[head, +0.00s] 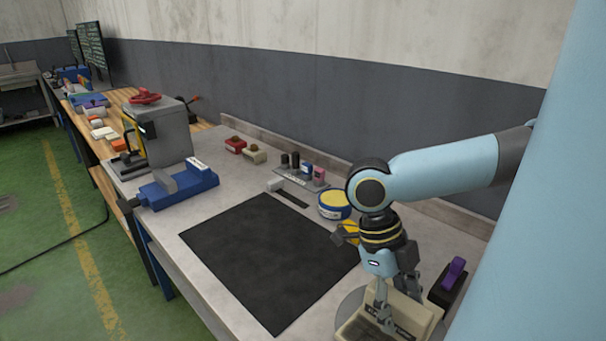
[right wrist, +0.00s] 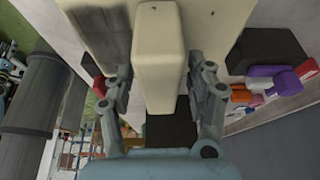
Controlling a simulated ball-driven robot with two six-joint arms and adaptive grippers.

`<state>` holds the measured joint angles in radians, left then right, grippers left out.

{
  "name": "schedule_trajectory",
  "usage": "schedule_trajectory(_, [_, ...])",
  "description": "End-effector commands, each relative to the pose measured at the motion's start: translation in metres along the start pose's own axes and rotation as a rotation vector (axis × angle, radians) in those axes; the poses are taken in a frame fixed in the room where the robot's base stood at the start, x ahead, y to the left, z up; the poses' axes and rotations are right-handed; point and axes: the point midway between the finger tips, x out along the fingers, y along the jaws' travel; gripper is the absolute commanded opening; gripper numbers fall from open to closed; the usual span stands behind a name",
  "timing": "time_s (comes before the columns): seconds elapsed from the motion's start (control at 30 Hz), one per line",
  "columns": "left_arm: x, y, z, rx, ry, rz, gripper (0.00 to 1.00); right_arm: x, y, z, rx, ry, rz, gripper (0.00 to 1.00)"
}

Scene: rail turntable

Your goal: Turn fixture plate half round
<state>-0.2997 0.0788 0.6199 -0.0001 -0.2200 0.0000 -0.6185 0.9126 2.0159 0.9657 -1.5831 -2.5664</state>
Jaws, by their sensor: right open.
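A beige fixture (head: 422,318) with a dark lettered front stands on a grey round plate (head: 350,302) at the bottom right of the head view. My right gripper (head: 396,303) points down over it, fingers apart. In the right wrist view, a beige upright block (right wrist: 160,55) of the fixture lies between the two open fingers of the gripper (right wrist: 162,92). Whether either finger touches it, I cannot tell. The lower part of the fixture is cut off by the head view's edge. My left gripper is not in view.
A dark block with a purple handle (head: 454,273) stands close right of the fixture. A yellow-and-blue round tin (head: 334,205) is behind my gripper. A black mat (head: 265,255) lies left, bare. A blue vise (head: 178,188) and grey machine (head: 165,135) stand farther left.

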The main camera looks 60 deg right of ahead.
Motion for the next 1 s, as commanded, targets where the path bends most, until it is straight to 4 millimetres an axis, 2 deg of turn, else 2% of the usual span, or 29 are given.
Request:
schedule_trajectory(0.23, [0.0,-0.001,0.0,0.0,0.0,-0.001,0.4,-0.009,-0.001,0.001,-0.003,-0.002,-0.003,0.56])
schedule_trajectory(0.5, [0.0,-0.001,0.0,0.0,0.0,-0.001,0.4,-0.051,-0.001,0.001,-0.005,-0.002,-0.007,0.56])
schedule_trajectory(0.7, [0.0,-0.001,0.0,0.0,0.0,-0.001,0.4,-0.069,-0.001,0.001,-0.003,-0.002,-0.004,0.56])
schedule_trajectory(1.0, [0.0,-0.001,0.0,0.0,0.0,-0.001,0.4,-0.075,0.0,0.0,0.0,0.0,0.0,0.56])
